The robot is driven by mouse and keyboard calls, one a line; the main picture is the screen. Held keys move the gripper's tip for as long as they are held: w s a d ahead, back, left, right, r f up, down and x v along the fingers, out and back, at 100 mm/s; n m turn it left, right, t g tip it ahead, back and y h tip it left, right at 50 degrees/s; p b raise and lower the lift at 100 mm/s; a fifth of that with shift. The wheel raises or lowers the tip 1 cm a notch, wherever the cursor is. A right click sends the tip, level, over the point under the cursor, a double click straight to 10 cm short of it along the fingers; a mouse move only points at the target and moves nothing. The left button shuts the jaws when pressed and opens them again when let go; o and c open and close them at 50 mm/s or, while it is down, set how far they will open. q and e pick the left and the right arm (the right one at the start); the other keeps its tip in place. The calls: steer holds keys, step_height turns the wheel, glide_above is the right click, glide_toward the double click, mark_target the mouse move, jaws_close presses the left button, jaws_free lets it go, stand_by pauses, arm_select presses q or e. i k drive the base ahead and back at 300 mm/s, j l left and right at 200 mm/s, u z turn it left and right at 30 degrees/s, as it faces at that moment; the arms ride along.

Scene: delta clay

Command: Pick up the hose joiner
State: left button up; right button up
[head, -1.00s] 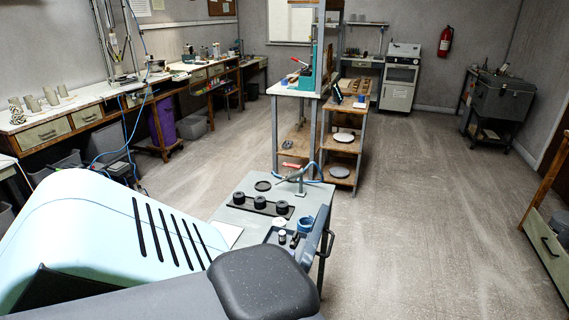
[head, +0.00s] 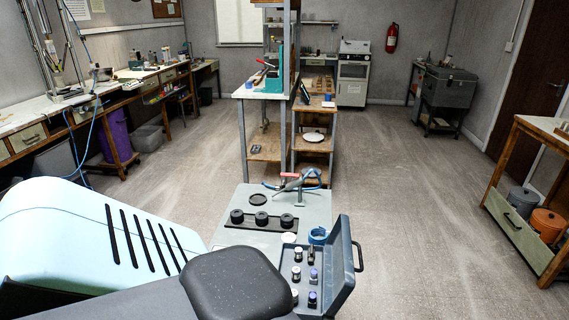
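I cannot pick out a hose joiner for certain. A grey-topped cart or table (head: 228,208) stands right in front of me. A blue hose (head: 312,173) curls at its far edge beside a metal stand with a red-handled part (head: 289,175). An open grey case (head: 345,275) at its near right holds several small dark, white and purple-topped pieces (head: 312,276), too small to identify. Neither gripper is in view.
A black strip with three round black pieces (head: 262,220) and a black disc (head: 258,199) lie on the grey top. A shelf unit (head: 313,143) stands beyond. Benches line the left wall. A wooden cabinet (head: 522,220) stands right. Floor between is open.

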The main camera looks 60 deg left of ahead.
mark_target(298, 251)
steer(key=k+j, duration=0.2)
steer(key=j, duration=0.15)
steer(key=k+j, duration=0.2)
steer(key=j, duration=0.2)
steer(key=k+j, duration=0.15)
steer(key=j, duration=0.2)
